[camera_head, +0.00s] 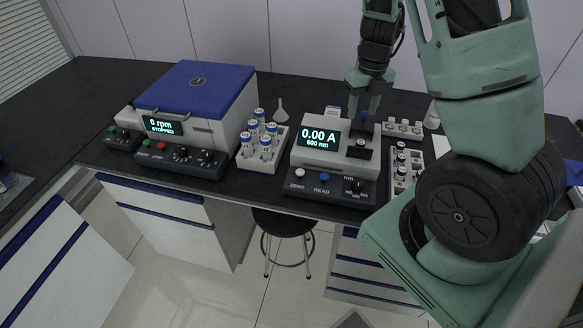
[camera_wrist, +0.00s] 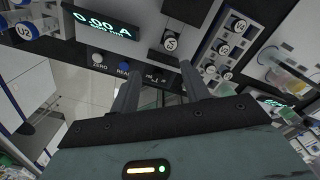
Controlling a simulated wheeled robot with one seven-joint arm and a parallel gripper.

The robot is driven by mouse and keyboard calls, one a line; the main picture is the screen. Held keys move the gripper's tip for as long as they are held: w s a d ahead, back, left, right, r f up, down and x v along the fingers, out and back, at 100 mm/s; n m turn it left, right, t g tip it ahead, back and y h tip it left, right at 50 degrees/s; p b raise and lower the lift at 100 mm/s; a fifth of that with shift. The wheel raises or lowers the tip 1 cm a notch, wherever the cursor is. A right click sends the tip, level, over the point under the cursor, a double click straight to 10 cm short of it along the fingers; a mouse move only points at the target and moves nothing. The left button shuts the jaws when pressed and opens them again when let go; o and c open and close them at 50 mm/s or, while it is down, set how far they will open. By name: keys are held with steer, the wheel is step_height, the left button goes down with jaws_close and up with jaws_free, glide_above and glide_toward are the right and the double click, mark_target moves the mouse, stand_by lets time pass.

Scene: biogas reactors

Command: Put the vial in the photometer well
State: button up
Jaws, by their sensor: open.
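The photometer (camera_head: 311,157) stands on the dark bench and its display reads 0.00 A, 600 nm. Its dark square well block (camera_head: 358,153) is on the right of its top. A vial with a pale, labelled cap (camera_wrist: 171,43) shows upright at that block in the wrist view; only its top is visible, so its depth in the well cannot be told. My gripper (camera_head: 363,112) is above the photometer, pointing down. In the wrist view my gripper (camera_wrist: 158,75) has its fingers apart, with nothing between them.
A white rack of blue-capped tubes (camera_head: 262,149) stands left of the photometer, beside a blue-lidded centrifuge (camera_head: 208,87). A rack of dark-ringed vials (camera_head: 403,167) stands close on the right. A small tray (camera_head: 402,129) lies behind it. A stool (camera_head: 283,222) is below the bench.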

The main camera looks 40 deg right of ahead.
steer(key=s+a+r+n+y, duration=0.1)
steer(key=a+r+n, duration=0.2)
steer(key=a+n, duration=1)
steer(key=s+a+r+n+y, duration=0.1)
steer(key=s+a+r+n, duration=0.15)
steer(key=a+n, duration=1)
steer(key=s+a+r+n, duration=0.2)
steer(key=s+a+n, duration=0.4)
steer(key=n, duration=0.5)
steer(key=s+a+r+n+h, duration=0.1)
steer(key=s+a+r+n, duration=0.2)
steer(key=s+a+n, duration=0.4)
steer(key=s+n, duration=0.1)
steer(key=n, duration=0.2)
steer(key=shift+a+r+n+h, duration=0.15)
steer(key=shift+a+n+h, duration=0.05)
steer(key=shift+n+h, duration=0.15)
steer(key=shift+s, duration=0.15)
